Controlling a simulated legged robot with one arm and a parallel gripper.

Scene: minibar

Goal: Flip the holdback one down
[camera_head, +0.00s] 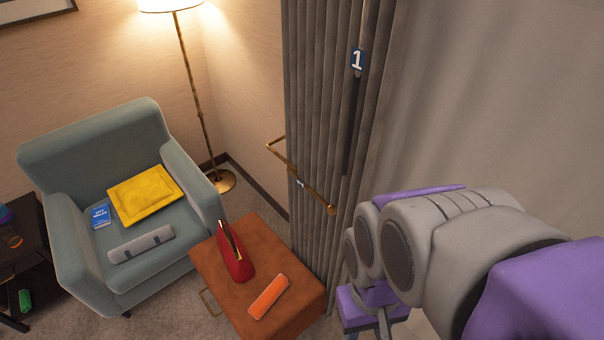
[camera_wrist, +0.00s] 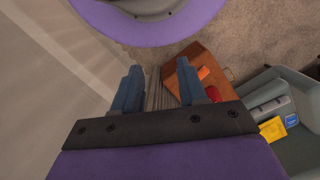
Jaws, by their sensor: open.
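A brass holdback bar (camera_head: 316,195) crosses the front of the gathered grey curtain (camera_head: 318,80) in the head view. It runs from the wall side at upper left to a rounded end at lower right. A small tag on it is too small to read. A blue tag marked 1 (camera_head: 357,62) is higher up, at a dark wand (camera_head: 352,125) on the curtain. My gripper (camera_wrist: 163,88) is open in the wrist view, with two blue fingers apart and nothing seen between them but curtain and floor. In the head view my arm largely hides it, right of and below the holdback.
An orange-brown ottoman (camera_head: 222,283) bearing a red object (camera_head: 236,262) and an orange object (camera_head: 268,297) stands below the holdback. A teal armchair (camera_head: 100,150) and floor lamp (camera_head: 190,80) are to the left. Pale sheer curtain (camera_head: 490,90) fills the right.

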